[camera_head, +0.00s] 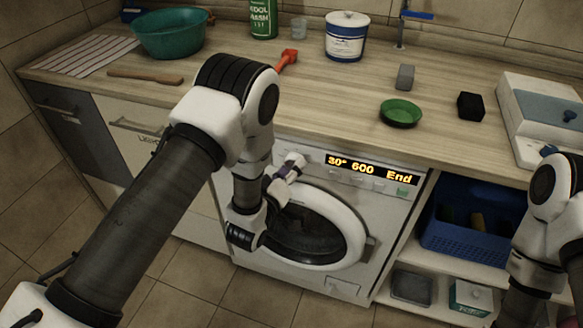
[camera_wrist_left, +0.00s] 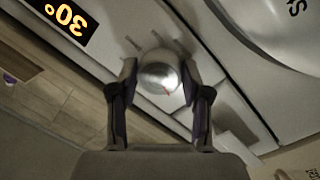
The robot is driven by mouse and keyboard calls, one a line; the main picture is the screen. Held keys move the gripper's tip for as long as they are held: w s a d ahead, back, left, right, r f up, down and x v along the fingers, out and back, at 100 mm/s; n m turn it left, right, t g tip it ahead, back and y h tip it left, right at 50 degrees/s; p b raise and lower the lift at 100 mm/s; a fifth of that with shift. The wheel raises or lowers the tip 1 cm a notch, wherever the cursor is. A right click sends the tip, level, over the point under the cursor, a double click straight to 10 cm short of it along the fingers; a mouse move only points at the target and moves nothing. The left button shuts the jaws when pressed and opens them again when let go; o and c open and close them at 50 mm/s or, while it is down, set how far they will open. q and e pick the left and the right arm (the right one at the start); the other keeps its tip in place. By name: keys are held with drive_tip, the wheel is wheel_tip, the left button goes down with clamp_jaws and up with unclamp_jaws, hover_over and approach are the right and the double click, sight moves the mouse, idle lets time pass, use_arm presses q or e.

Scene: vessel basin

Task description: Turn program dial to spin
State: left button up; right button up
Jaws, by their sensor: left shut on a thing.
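The washing machine (camera_head: 346,246) stands under the counter, its display (camera_head: 370,168) reading 30°, 600 and End. My left gripper (camera_head: 290,168) is at the upper left of the machine's front, beside the display. In the left wrist view the silver program dial (camera_wrist_left: 158,72) sits between the two fingers of my left gripper (camera_wrist_left: 160,88), which are shut on its sides. A small red mark shows on the dial, with short lines printed on the panel around it.
The round door (camera_head: 350,222) is just below my left gripper. On the counter are a teal basin (camera_head: 168,36), a green bowl (camera_head: 401,112), a grey block (camera_head: 405,76), a black block (camera_head: 471,106) and a white tub (camera_head: 346,38). A blue crate (camera_head: 462,238) sits on the right shelf.

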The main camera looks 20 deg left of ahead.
use_arm(q)
drive_tip(key=m, duration=0.5)
drive_tip(key=shift+r+m+g+y, duration=0.1)
drive_tip(key=shift+m+g+y, duration=0.2)
drive_tip(key=shift+y, duration=0.1)
idle(0.3)
drive_tip(key=o, duration=1.2)
drive_tip(key=shift+c, duration=0.2)
drive_tip(key=s+a, duration=0.1)
drive_tip(key=s, duration=0.6)
drive_tip(key=shift+s+r, duration=0.2)
drive_tip(key=shift+r, duration=0.1)
